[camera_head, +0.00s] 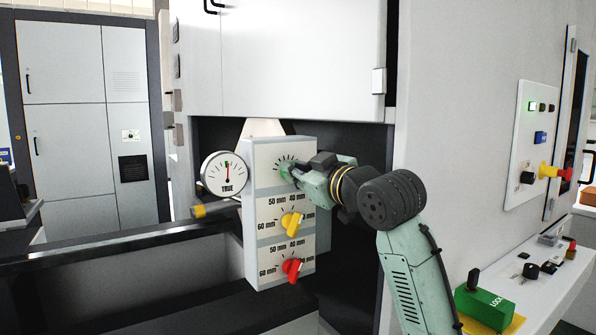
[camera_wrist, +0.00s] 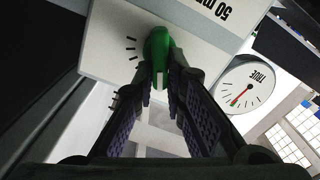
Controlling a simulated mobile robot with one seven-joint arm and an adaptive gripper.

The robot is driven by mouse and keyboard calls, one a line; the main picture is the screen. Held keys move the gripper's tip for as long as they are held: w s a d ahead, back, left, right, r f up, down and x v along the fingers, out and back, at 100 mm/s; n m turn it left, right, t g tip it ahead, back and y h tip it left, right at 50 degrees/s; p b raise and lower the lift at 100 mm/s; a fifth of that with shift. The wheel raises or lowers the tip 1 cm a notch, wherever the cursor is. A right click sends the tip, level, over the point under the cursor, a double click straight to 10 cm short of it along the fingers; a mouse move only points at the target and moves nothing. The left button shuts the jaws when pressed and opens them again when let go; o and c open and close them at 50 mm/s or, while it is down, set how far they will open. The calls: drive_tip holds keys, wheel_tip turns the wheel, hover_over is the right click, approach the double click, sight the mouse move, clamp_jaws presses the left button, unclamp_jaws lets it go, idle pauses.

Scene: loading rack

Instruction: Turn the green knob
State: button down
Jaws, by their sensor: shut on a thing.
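The green knob (camera_wrist: 157,50) is on the white panel's top section, with tick marks beside it in the wrist view. My gripper (camera_wrist: 160,88) is shut on it, one finger on each side. In the head view my gripper (camera_head: 297,174) reaches the panel (camera_head: 262,153) from the right and mostly hides the knob. A yellow knob (camera_head: 291,221) and a red knob (camera_head: 291,268) sit below on the same panel, each with 40, 50 and 60 mm marks.
A round gauge marked TRUE (camera_head: 224,175) is left of the panel, its red needle near vertical. A dark rail (camera_head: 110,245) runs in front on the left. A control plate (camera_head: 530,145) is on the right wall. A green LOCK box (camera_head: 484,305) stands at lower right.

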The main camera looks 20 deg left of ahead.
drive_tip(key=shift+n, duration=0.6)
drive_tip(key=c, duration=1.6)
unclamp_jaws()
drive_tip(key=shift+c, duration=0.2)
drive_tip(key=shift+s, duration=0.1)
drive_tip(key=v, duration=1.2)
drive_tip(key=shift+a, duration=0.15)
